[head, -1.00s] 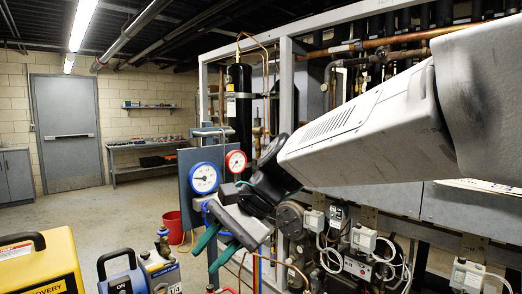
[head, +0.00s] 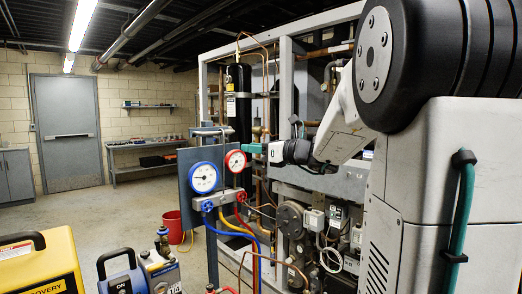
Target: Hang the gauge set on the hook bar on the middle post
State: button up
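The gauge set (head: 213,199) stands upright at left of centre, with a blue-rimmed gauge (head: 204,178), a red-rimmed gauge (head: 236,161), and blue, yellow and red hoses hanging below. It is in front of a blue-grey panel, under a short horizontal bar (head: 209,131); how it is held there is too small to tell. My gripper (head: 248,148) points left, its green finger beside the upper right of the red gauge. Only one finger shows clearly, so its opening and any contact cannot be told. A pale rack post (head: 287,85) rises behind; I cannot make out a hook bar on it.
The rack behind is crowded with copper pipes, a black cylinder (head: 239,105) and small electrical boxes. A red bucket (head: 173,226) is on the floor. The floor at left is open.

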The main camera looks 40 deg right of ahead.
jog(key=x, duration=0.9)
jog(key=shift+w, duration=0.15)
grip_shut()
dwell(0.4)
